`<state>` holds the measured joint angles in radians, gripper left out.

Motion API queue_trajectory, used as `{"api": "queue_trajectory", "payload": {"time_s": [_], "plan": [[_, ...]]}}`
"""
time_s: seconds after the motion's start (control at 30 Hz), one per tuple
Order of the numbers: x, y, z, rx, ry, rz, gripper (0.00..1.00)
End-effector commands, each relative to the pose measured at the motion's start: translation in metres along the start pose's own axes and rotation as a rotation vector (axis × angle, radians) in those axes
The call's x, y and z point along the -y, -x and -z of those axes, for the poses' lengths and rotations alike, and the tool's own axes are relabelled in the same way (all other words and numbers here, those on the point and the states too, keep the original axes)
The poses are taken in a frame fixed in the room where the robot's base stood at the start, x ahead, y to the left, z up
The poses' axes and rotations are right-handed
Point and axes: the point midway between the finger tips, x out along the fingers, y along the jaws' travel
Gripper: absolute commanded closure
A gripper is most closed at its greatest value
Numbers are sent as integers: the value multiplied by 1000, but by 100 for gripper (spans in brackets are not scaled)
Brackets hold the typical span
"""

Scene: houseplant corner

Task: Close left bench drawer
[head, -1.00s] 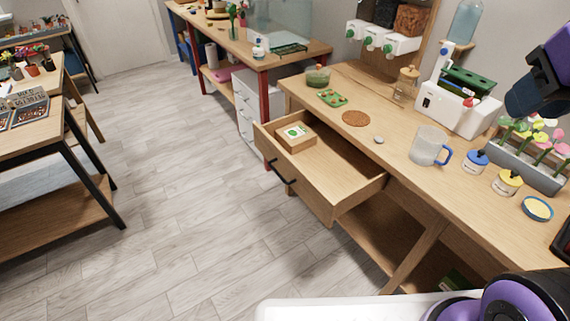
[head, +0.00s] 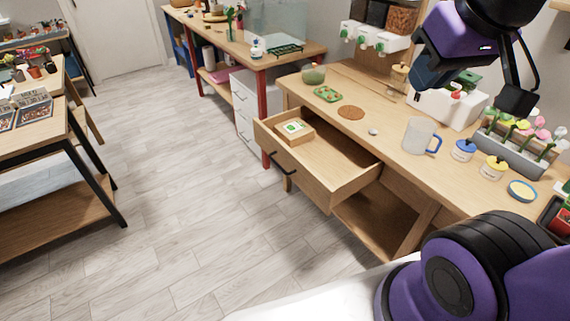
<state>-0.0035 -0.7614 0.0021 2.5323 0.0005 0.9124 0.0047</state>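The left bench drawer (head: 308,179) is pulled out from the wooden bench (head: 387,134). It has a wooden front with a dark bar handle (head: 282,164). A small wooden box with a white and green label (head: 294,131) lies inside at its left end. My gripper (head: 517,84) is at the upper right, above the bench top and well apart from the drawer. Two dark finger-like parts show, spread with a gap and nothing seen between them.
On the bench stand a clear mug with a blue handle (head: 420,135), blue-lidded (head: 463,150) and yellow-lidded (head: 493,168) jars, a flower planter (head: 517,149) and a white dispenser (head: 446,107). The grey plank floor (head: 180,215) before the drawer is clear.

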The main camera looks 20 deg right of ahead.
Motion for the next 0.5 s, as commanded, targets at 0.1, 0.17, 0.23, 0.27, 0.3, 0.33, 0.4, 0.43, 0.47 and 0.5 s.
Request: {"api": "queue_trajectory", "payload": {"time_s": [0.1,0.17,0.23,0.27,0.3,0.33,0.4,0.43,0.47,0.5], "plan": [[0,-5,7,34,23,-7,100],[0,-10,13,66,46,-16,100],[1,-18,22,114,82,-29,100],[1,-22,27,137,99,-36,100],[1,-27,33,168,123,-46,100],[2,-31,37,189,141,-53,100],[3,-42,47,242,183,-71,100],[4,-46,51,263,201,-79,100],[5,-51,55,285,220,-87,100],[6,-58,61,314,244,-98,100]]}}
